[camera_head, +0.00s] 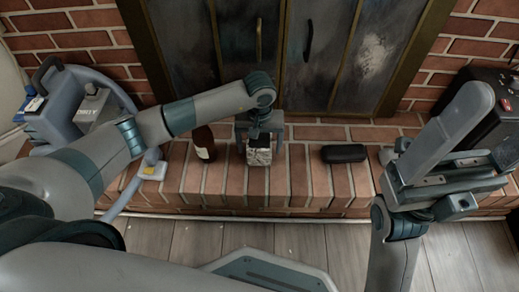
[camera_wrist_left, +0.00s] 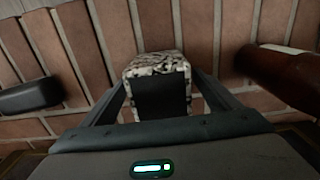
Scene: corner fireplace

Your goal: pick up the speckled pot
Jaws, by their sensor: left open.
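The speckled pot (camera_head: 259,157) is a small, square, black-and-white mottled pot standing on the brick ledge in the middle of the head view. In the left wrist view the pot (camera_wrist_left: 157,64) shows its speckled rim and a dark face. My left gripper (camera_head: 260,142) is open, pointing down over the pot, with one finger on each side. In the left wrist view the fingers of my left gripper (camera_wrist_left: 160,88) flank the pot; a slim gap shows on the left, and contact on the right is unclear. My right arm is at the right; its fingertips cannot be made out.
A brown bottle (camera_head: 204,143) stands close left of the pot on the brick ledge (camera_head: 310,185). A black case (camera_head: 344,153) lies to the right, with clear brick between. A blue-grey machine (camera_head: 62,105) is at left, a black box (camera_head: 492,95) at right. Fireplace doors (camera_head: 305,75) rise behind.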

